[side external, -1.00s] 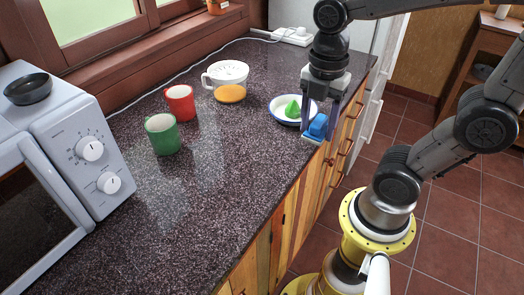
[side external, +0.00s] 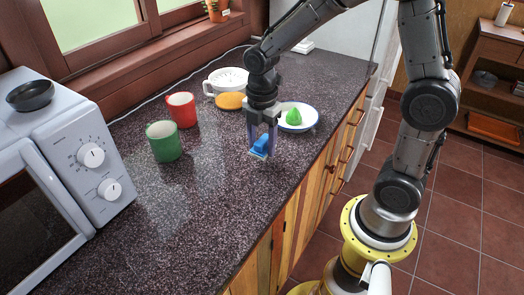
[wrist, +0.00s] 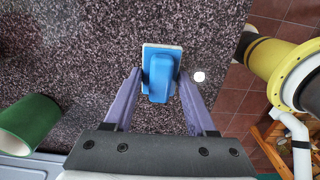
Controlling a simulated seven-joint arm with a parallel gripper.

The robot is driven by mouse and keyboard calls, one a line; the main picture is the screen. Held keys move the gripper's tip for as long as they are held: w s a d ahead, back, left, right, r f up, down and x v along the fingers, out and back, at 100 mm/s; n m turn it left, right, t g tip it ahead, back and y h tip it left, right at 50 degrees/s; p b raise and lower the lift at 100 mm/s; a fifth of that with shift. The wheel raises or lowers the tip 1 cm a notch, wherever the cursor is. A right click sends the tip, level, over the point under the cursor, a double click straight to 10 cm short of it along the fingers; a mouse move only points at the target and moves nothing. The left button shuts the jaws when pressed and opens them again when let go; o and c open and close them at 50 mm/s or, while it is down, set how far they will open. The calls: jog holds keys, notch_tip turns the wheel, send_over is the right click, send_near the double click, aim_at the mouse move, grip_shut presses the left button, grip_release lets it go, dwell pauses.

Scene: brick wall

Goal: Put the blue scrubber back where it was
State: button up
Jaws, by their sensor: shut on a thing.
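The blue scrubber (side external: 260,146) has a blue handle and a pale pad underneath. It also shows in the wrist view (wrist: 159,82), between the two purple fingers. My gripper (side external: 263,148) is shut on it and holds it over the dark speckled counter (side external: 215,185), in front of the white plate. In the wrist view my gripper (wrist: 160,86) has one finger on each side of the handle. I cannot tell exactly how high the scrubber is above the counter.
A white plate (side external: 309,119) with a green object (side external: 293,116) stands just behind my gripper. A microwave (side external: 75,150) is at far left. The front counter is clear.

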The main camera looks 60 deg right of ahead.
aim_at(262, 152)
jog(key=shift+f, duration=1.5)
jog(key=shift+f, duration=0.1)
jog(key=o, duration=1.2)
jog(key=shift+f, duration=0.1)
